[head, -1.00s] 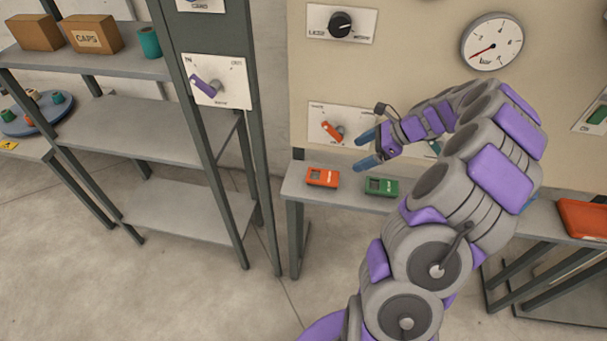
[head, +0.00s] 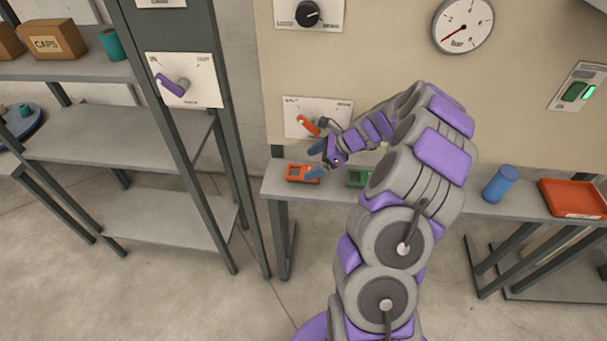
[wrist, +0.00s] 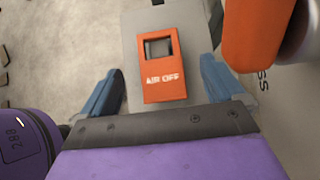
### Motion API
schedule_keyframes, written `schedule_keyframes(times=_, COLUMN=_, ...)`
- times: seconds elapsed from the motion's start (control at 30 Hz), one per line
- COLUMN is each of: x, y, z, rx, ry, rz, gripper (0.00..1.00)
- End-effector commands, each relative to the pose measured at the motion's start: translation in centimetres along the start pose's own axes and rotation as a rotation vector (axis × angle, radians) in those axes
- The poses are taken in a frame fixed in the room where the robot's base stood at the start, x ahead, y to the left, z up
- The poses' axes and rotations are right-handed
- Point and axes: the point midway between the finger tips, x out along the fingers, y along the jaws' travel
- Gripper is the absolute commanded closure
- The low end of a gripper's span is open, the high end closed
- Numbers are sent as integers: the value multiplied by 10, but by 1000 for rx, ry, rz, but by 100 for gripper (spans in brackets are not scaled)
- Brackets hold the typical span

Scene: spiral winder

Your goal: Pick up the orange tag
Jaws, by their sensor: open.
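The orange tag (head: 302,173) lies flat on the left end of the narrow grey shelf in the head view. In the wrist view the orange tag (wrist: 164,62) reads "AIR OFF", has a square window, and lies between my two blue fingers. My gripper (head: 316,160) is open and empty, its fingers at the tag in the head view. The wrist view shows my gripper (wrist: 160,88) with a finger on either side, apart from the tag. The gap in height between fingers and tag is hard to tell.
An orange lever (head: 309,126) on the panel is close above my gripper; it looms at upper right in the wrist view (wrist: 258,30). A green tag (head: 358,178) lies right of the orange one. A blue cylinder (head: 500,184) and orange tray (head: 574,198) stand farther right.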

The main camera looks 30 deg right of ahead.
Motion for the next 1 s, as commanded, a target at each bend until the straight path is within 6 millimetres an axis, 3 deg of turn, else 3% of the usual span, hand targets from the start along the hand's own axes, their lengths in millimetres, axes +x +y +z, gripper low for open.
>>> schedule_keyframes(times=0.33, x=49, y=5, z=9, rx=-5, ry=8, rz=0, gripper=4)
schedule_keyframes(times=0.6, x=50, y=2, z=6, rx=-1, ry=3, rz=0, gripper=4)
schedule_keyframes(times=1.0, x=51, y=2, z=7, rx=-1, ry=4, rz=-1, gripper=42)
